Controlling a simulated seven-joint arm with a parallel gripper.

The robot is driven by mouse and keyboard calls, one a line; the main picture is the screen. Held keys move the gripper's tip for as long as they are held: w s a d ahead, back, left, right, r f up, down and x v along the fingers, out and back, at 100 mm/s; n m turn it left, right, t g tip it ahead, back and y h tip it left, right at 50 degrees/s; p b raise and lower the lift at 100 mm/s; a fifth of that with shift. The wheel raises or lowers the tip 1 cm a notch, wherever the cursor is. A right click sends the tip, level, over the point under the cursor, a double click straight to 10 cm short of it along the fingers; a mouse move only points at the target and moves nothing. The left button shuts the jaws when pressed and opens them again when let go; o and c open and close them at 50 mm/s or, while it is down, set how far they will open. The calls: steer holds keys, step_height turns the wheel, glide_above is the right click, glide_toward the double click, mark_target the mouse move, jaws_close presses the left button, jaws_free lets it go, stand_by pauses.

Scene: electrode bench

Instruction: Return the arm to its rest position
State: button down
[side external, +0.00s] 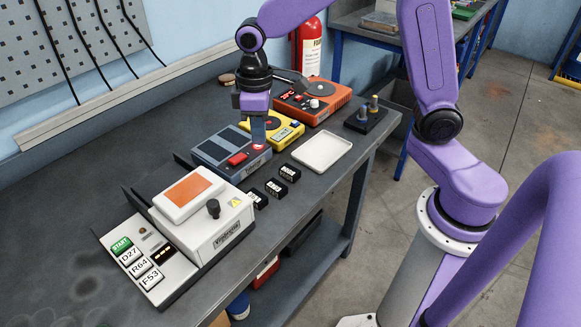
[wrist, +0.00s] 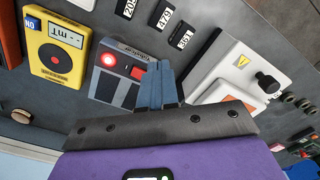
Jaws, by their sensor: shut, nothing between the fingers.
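My gripper (side external: 259,140) is shut and empty, its blue-grey fingers pointing down above the right part of a grey-blue device (side external: 213,153). Whether the tips touch the device I cannot tell. That device has a red button (side external: 238,159) and a glowing red lamp (side external: 259,147). In the wrist view, my fingers (wrist: 161,72) are pressed together beside the same device (wrist: 110,87). My purple arm reaches over the bench from the right.
A yellow meter (side external: 285,132) and an orange device (side external: 312,100) stand behind. A white machine (side external: 215,225) is in front. Several small black labelled blocks (side external: 273,188) and a white tray (side external: 322,151) lie near the bench edge. A black stand with posts (side external: 366,118) is at the right end.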

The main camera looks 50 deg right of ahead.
steer(key=s+d+n, duration=0.2)
steer(key=s+d, duration=0.1)
steer(key=s, duration=0.9)
steer(key=s+d+r+n, duration=0.1)
steer(key=s+d+n, duration=0.2)
steer(key=s, duration=0.9)
steer(key=shift+s+r, duration=0.15)
steer(key=shift+r, duration=0.1)
